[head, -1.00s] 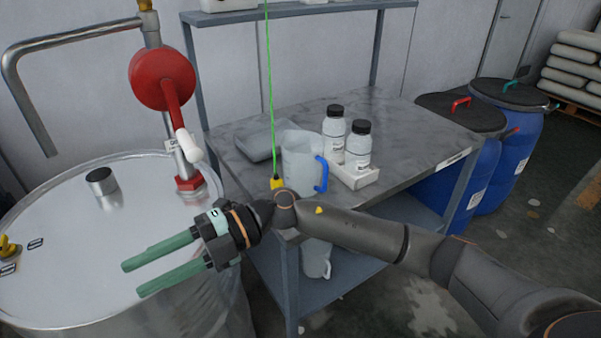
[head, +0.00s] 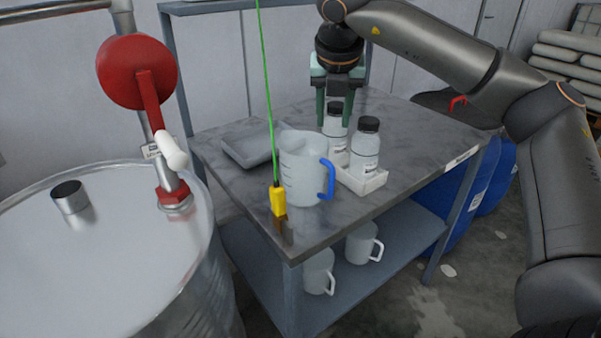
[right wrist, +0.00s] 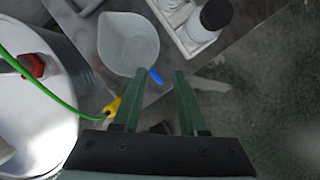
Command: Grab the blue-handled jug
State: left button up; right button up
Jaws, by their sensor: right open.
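The blue-handled jug (head: 302,172) is a translucent white jug standing upright on the grey table, its blue handle (head: 328,181) facing right and toward the near edge. My right gripper (head: 334,120) is open and empty, its green fingers pointing down; in the head view they overlap the bottles, above and right of the jug. In the right wrist view the jug (right wrist: 128,44) is seen from above, and its blue handle lies in line with the gap between the open fingertips (right wrist: 160,78), beyond them. No contact shows. My left gripper is not in view.
Two black-capped bottles (head: 366,149) stand in a white tray (head: 366,184) right of the jug. A grey tray (head: 248,147) lies behind. White-handled jugs (head: 362,243) stand below; a steel drum (head: 120,225) stands left.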

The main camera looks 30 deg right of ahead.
aim_at(327, 152)
jog(key=shift+w+x, duration=0.1)
jog(key=shift+x, duration=2.85)
jog(key=shift+w+x, duration=0.15)
jog(key=shift+x, duration=2.85)
jog(key=shift+a, duration=0.15)
grip_shut()
